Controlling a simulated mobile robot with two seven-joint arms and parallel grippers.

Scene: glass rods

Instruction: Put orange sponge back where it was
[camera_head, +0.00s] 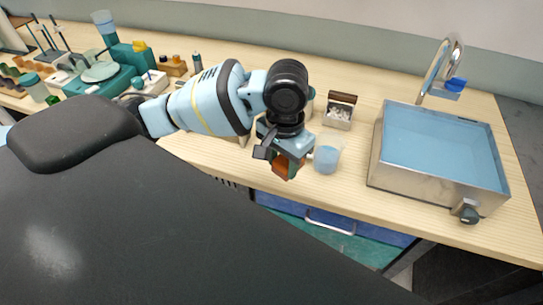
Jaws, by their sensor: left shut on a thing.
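My left arm comes in from the left, and its gripper (285,167) hangs near the front edge of the table, left of the beaker. It is shut on the orange sponge (281,166), a small orange-brown piece that shows between the fingers. The fingers cover part of the sponge. Whether the sponge touches the table cannot be told. My right gripper is not in view.
A beaker with blue liquid (326,159) stands close to the gripper's right. Behind it is a small box with white pieces (339,112). A sink (378,160) with a faucet (437,68) is at the right. Lab equipment (105,75) crowds the left. Drawers (330,222) are below the edge.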

